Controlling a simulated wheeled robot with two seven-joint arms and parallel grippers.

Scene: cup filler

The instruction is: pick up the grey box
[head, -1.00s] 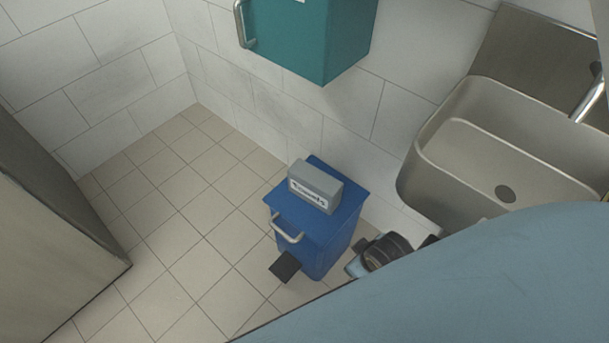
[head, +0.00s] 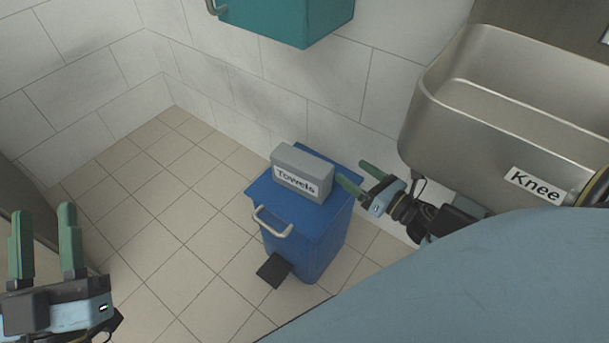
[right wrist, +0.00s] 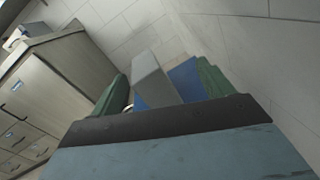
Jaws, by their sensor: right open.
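The grey box (head: 302,171), with a white label reading "Towels", lies on the lid of a blue pedal bin (head: 318,222). My right gripper (head: 358,175) is open and empty, just right of the box and bin lid, its fingers pointing toward them. In the right wrist view the grey box (right wrist: 150,78) shows between the open green fingers, with the blue lid (right wrist: 187,80) beside it. My left gripper (head: 42,228) is open and empty at the lower left of the head view, far from the box.
A steel sink (head: 480,105) with a "Knee" label stands right of the bin. A teal wall cabinet (head: 290,18) hangs above. The bin has a front handle (head: 272,224) and a black pedal (head: 274,270). The tiled floor (head: 170,215) to the left is clear.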

